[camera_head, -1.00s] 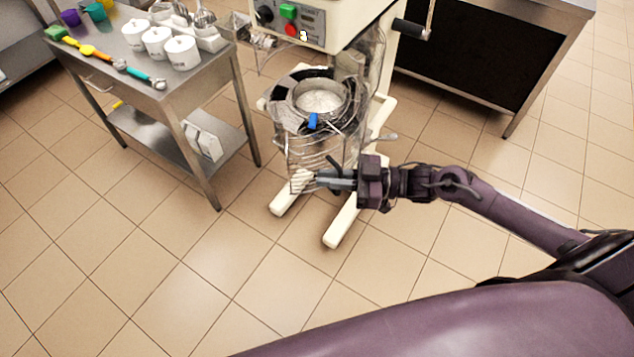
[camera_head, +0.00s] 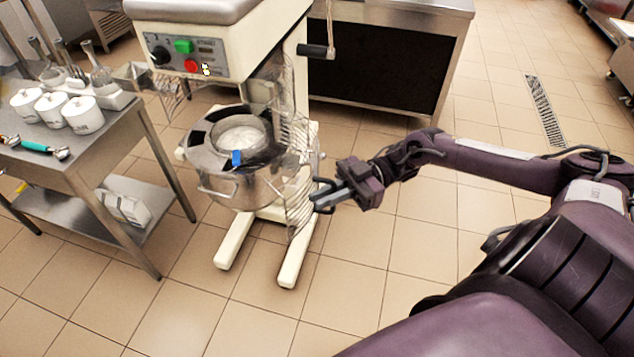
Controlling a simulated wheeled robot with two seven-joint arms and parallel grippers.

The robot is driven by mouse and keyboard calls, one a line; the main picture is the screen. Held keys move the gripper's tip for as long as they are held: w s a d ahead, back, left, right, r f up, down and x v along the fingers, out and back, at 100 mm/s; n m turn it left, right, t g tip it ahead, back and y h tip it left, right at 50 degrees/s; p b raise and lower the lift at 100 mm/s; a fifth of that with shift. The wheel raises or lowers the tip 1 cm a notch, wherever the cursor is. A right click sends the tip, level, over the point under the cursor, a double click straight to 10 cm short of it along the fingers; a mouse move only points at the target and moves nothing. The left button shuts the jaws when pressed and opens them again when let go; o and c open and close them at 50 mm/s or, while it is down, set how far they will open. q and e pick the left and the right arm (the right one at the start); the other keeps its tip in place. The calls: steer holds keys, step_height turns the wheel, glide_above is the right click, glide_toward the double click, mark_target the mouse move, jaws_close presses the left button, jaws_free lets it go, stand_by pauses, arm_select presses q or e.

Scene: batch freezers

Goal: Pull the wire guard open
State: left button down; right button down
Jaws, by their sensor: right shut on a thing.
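The wire guard (camera_head: 298,190) is a curved wire cage on the cream mixer (camera_head: 255,50). It now stands at the right side of the steel bowl (camera_head: 240,192), swung away from the bowl's front. The bowl holds a pale powder-like content and has a blue piece (camera_head: 237,158) at its rim. My right gripper (camera_head: 322,197) is shut on the wire guard at its outer edge, right of the bowl. My left gripper is not in view.
A steel table (camera_head: 100,150) with white canisters (camera_head: 82,114) and colored scoops stands left of the mixer. A dark-fronted steel counter (camera_head: 390,65) is behind it. The mixer's cream legs (camera_head: 292,262) reach forward on the floor. Tiled floor in front is clear.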

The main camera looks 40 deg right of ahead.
steer(key=shift+s, duration=0.15)
steer(key=c, duration=1.8)
jaws_free()
steer(key=shift+s, duration=0.1)
steer(key=shift+d, duration=0.1)
steer(key=d+b, duration=0.1)
steer(key=d, duration=0.1)
steer(key=d+b, duration=0.1)
steer(key=d, duration=0.2)
steer(key=s+d+b, duration=0.1)
steer(key=d, duration=0.1)
steer(key=shift+d, duration=0.35)
